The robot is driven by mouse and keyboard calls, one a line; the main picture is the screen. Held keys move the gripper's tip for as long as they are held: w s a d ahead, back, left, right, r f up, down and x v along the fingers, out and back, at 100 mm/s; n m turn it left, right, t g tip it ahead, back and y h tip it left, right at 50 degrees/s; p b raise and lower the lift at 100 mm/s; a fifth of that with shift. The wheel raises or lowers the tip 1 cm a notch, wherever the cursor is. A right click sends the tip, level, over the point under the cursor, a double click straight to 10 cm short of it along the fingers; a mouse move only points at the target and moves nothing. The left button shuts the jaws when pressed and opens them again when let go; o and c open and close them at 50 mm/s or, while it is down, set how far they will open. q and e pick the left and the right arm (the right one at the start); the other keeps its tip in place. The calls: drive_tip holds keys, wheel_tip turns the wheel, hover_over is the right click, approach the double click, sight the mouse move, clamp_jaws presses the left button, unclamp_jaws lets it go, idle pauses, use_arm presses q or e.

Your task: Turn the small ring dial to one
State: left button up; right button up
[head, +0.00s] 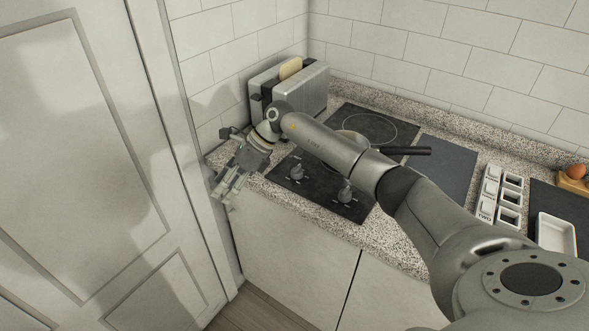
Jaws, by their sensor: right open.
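Two dark dials stand on the front of the black hob (322,197): a left dial (297,172) and a right dial (345,193). I cannot tell which one belongs to the small ring, and their markings are too small to read. My right gripper (228,184) is open and empty, to the left of the left dial and apart from it, over the counter's left front corner. My right arm crosses above the hob and hides part of it. My left gripper is not in view.
A metal toaster (312,90) with bread (290,68) stands behind my gripper. A pan's black handle (405,151) sticks out beyond my arm. White labelled containers (487,211), a white tray (556,234) and an egg (576,171) are at right. A white door (75,150) is close at left.

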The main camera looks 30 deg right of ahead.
sight(297, 167)
drive_tip(key=d+r+h, duration=0.1)
drive_tip(key=d, duration=0.2)
drive_tip(key=d+r+n+h, duration=0.1)
drive_tip(key=d+h, duration=0.1)
drive_tip(key=d, duration=0.2)
drive_tip(key=d+r+h, duration=0.1)
drive_tip(key=d+r, duration=0.1)
drive_tip(key=d, duration=0.1)
drive_tip(key=shift+s+d+n+g+h, duration=0.15)
drive_tip(key=shift+d+n+g+h, duration=0.25)
drive_tip(key=s+d+r+g+h, duration=0.1)
drive_tip(key=s+d+r+h, duration=0.15)
drive_tip(key=d+r, duration=0.45)
drive_tip(key=shift+h, duration=0.45)
drive_tip(key=f, duration=0.3)
drive_tip(key=d+f+p, duration=0.1)
drive_tip(key=f, duration=0.7)
drive_tip(key=shift+w+d+f+p, duration=0.25)
drive_tip(key=shift+d+p, duration=0.1)
drive_tip(key=shift+d, duration=0.05)
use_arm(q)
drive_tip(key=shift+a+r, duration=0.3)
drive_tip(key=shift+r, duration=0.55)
use_arm(e)
drive_tip(key=shift+f, duration=0.7)
drive_tip(key=c, duration=1)
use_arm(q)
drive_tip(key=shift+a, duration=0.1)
